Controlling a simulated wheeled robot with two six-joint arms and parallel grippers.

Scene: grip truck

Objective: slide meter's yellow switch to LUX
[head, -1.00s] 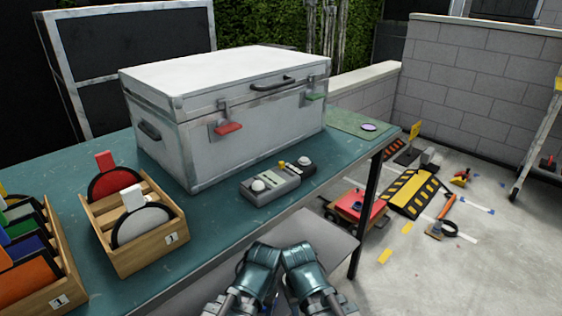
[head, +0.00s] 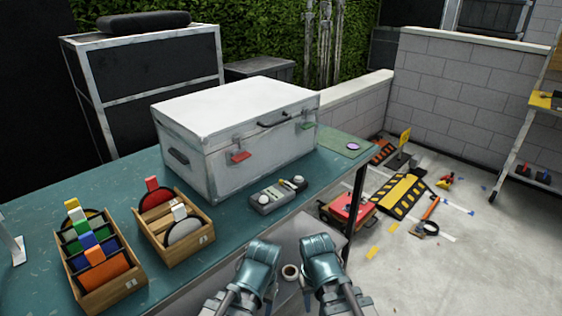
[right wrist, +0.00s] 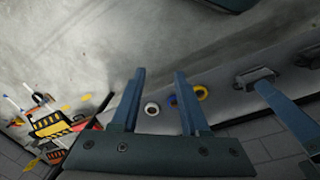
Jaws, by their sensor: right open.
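The meter (head: 268,199) is a small grey box lying on the teal table in front of the white case. It has a pale dome near each end. Its yellow switch (head: 289,184) is a small spot towards the right end, and its labels are too small to read. My right gripper (head: 319,248) is at the bottom middle, nearer me than the meter and apart from it. In the right wrist view its fingers (right wrist: 160,80) are spread and empty. My left gripper (head: 262,252) is beside it, also clear of the meter, and its opening is not shown clearly.
The white case (head: 210,160) stands behind the meter on the table (head: 110,183). Wooden racks of coloured discs (head: 178,243) are at left. A pale tape roll (head: 290,271) shows between my arms. The table front around the meter is clear.

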